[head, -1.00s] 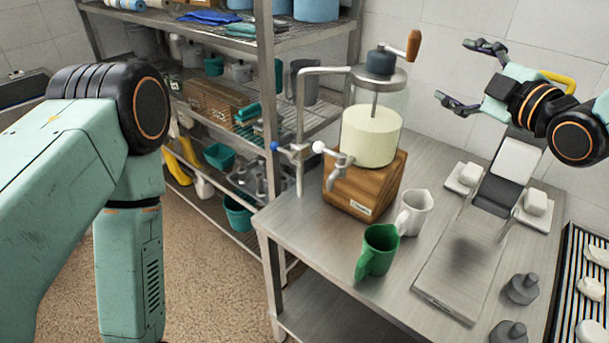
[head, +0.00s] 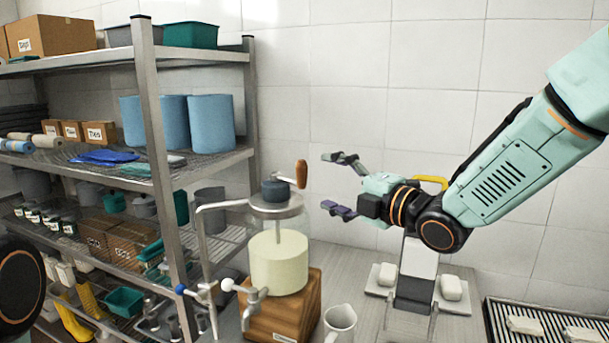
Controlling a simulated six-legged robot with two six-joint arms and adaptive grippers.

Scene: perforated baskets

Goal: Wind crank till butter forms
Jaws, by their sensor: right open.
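The butter churn is a clear jar (head: 279,255) with pale cream-coloured contents, on a wooden base (head: 290,312) with a tap at its front. On its lid is a dark hub (head: 275,190) with a crank that ends in an upright brown wooden handle (head: 301,174). My right gripper (head: 333,183) is open and empty, to the right of the handle and apart from it, with its fingers pointing left. My left gripper is out of view; only a dark part of my left arm shows at the left edge.
A metal shelf rack (head: 160,130) with boxes, blue rolls (head: 211,123) and bins stands left of the churn. A scale with white blocks (head: 451,288) and a slatted tray (head: 500,325) lie to the right.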

